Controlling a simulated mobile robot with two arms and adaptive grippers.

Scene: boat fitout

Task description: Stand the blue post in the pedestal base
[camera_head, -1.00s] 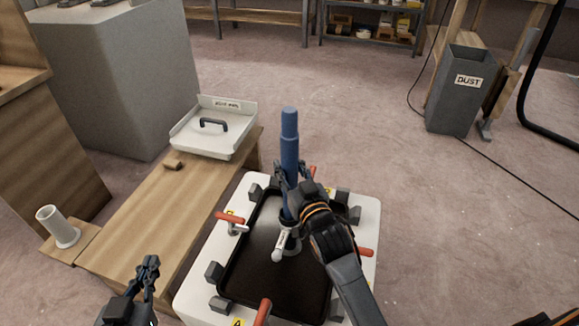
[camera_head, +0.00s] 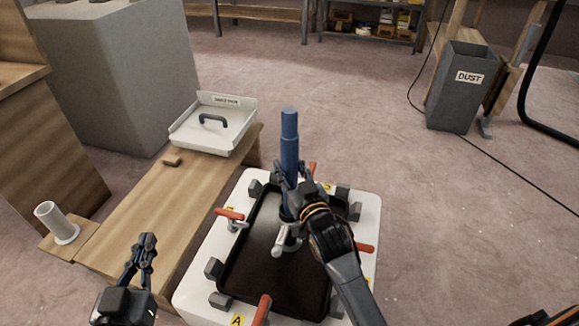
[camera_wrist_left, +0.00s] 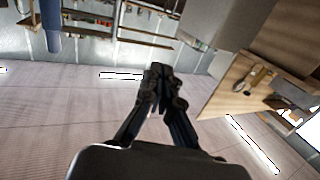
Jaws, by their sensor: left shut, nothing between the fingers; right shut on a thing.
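The blue post (camera_head: 289,150) stands upright over the black tray of the white fixture. My right gripper (camera_head: 287,180) is shut around its lower part. The pedestal base (camera_head: 289,238) is at the foot of the post, partly hidden by my right gripper and wrist; a pale handle sticks out from it at lower left. I cannot tell how deep the post sits in the base. My left gripper (camera_head: 146,240) is shut and empty above the bench's near end, apart from the post. Its closed fingers also show in the left wrist view (camera_wrist_left: 163,88), with part of the blue post at upper left.
The black tray (camera_head: 262,277) is ringed by grey blocks and red-handled clamps (camera_head: 230,214) on the white fixture. A wooden bench (camera_head: 165,200) holds a white tray (camera_head: 235,135) with a dark handle. A white tube holder (camera_head: 57,224) stands at left. A dust bin (camera_head: 459,95) is far right.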

